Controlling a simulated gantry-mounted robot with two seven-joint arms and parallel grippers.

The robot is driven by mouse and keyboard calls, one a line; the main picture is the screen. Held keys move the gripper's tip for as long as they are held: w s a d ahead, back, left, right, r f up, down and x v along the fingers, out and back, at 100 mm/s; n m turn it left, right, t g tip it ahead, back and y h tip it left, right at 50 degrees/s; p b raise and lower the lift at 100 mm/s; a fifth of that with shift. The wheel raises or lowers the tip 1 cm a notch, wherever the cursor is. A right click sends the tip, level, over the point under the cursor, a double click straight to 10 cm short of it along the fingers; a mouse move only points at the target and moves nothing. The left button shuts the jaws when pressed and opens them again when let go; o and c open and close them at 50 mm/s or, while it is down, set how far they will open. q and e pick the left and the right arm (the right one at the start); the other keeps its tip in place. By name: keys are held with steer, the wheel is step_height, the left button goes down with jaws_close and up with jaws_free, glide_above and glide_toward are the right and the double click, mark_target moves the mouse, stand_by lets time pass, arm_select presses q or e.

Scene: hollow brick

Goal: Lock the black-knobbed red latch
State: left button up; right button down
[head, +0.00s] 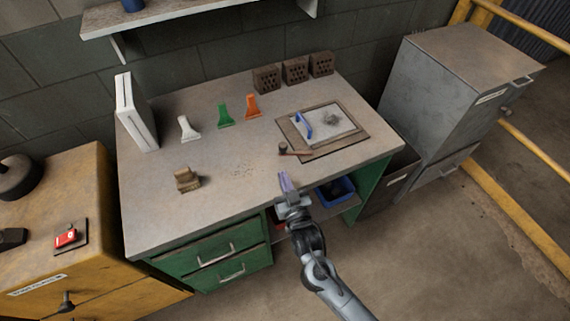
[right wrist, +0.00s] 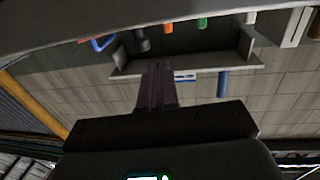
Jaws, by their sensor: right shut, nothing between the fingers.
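The red latch (head: 66,238) sits on a dark base plate on top of the yellow cabinet (head: 85,185) at the left of the head view. A dark knob seems to show at its upper end; it is too small to tell its exact position. My right gripper (head: 284,181) is over the front edge of the workbench, far to the right of the latch. Its fingers are shut and empty. They also show in the right wrist view (right wrist: 157,85), where the latch is not seen. My left gripper is not in view.
The workbench (head: 225,190) stands between the yellow cabinet and my right arm. On it are a tan block (head: 187,180), scrapers, a white upright box (head: 135,112), hollow bricks (head: 295,72) and a blue-handled float (head: 304,125). Dark items (head: 15,177) stand on the cabinet near the latch.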

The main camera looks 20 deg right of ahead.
steer(key=s+a, duration=0.2)
steer(key=s, duration=0.3)
steer(key=shift+s+r+p, duration=0.15)
steer(key=shift+s+p, duration=0.15)
steer(key=shift+a, duration=0.1)
steer(key=d+n+y+b, duration=0.1)
steer(key=d+n, duration=0.3)
steer(key=n, duration=0.6)
steer(key=s+d+n+y+b, duration=0.1)
steer(key=d+n, duration=0.3)
steer(key=n, duration=0.6)
steer(key=shift+d+y, duration=0.15)
steer(key=shift+y, duration=0.35)
